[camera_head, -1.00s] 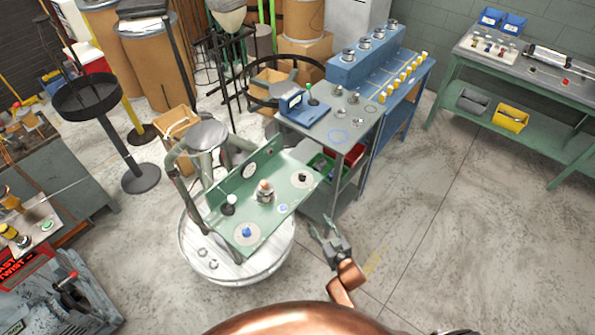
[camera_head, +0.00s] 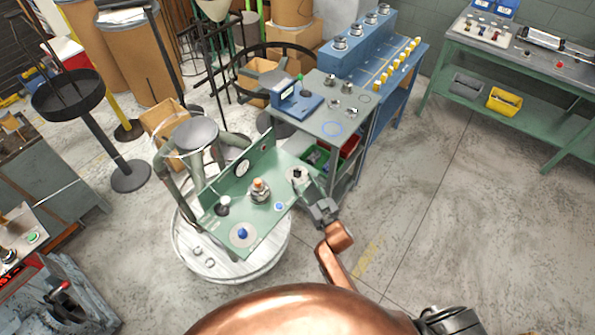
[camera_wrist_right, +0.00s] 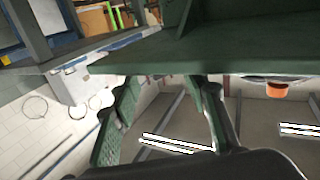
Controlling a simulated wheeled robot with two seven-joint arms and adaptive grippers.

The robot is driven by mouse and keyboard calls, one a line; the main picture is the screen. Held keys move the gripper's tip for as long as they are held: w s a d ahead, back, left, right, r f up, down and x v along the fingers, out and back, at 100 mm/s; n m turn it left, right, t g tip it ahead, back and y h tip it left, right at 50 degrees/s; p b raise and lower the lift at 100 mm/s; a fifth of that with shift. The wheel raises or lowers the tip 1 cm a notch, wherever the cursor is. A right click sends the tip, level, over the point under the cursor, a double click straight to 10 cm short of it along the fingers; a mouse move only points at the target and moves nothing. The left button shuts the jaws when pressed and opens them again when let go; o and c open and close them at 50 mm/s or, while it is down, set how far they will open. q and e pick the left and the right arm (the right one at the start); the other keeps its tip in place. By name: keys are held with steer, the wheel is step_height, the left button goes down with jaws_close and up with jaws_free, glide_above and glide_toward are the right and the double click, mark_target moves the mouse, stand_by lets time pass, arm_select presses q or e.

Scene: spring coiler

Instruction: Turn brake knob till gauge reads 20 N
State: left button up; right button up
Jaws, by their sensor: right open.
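A green panel (camera_head: 262,218) stands tilted on a round white table. A black knob (camera_head: 298,174) sits on a pale disc at its right end, and a blue knob (camera_head: 242,232) on another disc at its front left. I cannot tell which is the brake knob. A round white gauge (camera_head: 243,168) is on the upright back plate; its reading is too small to make out. My right gripper (camera_head: 309,187) is open at the panel's right edge, close beside the black knob. In the right wrist view its two fingers (camera_wrist_right: 162,88) are apart, with the green panel edge just beyond them.
An orange-topped metal part (camera_head: 260,188) and a black ball knob (camera_head: 223,205) stand on the panel. A grey bench (camera_head: 335,128) with a blue device is close behind my right gripper. The floor to the right is clear.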

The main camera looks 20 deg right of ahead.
mark_target(299, 175)
steer(key=x, duration=0.5)
steer(key=shift+w+a, duration=0.15)
steer(key=shift+w, duration=0.05)
steer(key=shift+c, duration=0.5)
steer(key=c, duration=0.3)
jaws_close()
arm_select(q)
steer(key=shift+s+d+f, duration=0.1)
steer(key=shift+s+f, duration=0.05)
steer(key=shift+s, duration=0.35)
steer(key=shift+s+f, duration=0.15)
steer(key=shift+s, duration=0.35)
steer(key=shift+r, duration=0.15)
